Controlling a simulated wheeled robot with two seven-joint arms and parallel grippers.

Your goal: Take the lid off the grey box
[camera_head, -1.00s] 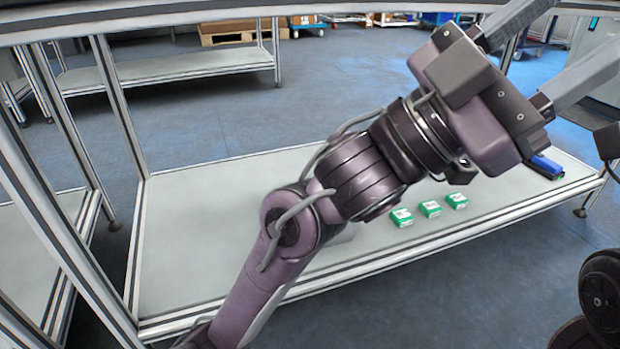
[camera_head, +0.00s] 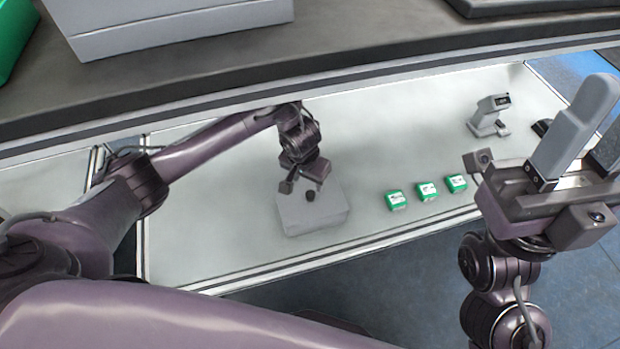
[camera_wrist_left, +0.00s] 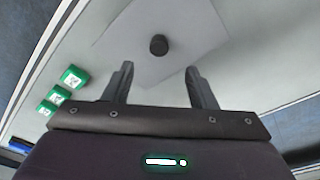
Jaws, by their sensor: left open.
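The grey box (camera_head: 300,227) stands on the light lower table. Its pale lid (camera_head: 333,208) is on top, with a dark round knob (camera_head: 310,196) in the middle. In the left wrist view, the lid (camera_wrist_left: 195,22) and the knob (camera_wrist_left: 158,45) lie just beyond the fingertips. My left gripper (camera_head: 304,186) points down over the lid; in its wrist view the two fingers (camera_wrist_left: 158,72) are apart with nothing between them.
Several small green boxes (camera_head: 427,190) lie in a row right of the grey box. A grey scanner-like device (camera_head: 487,116) stands farther back. A dark upper shelf (camera_head: 340,45) crosses the top, carrying a large grey box (camera_head: 180,38) and a green bin (camera_head: 10,35).

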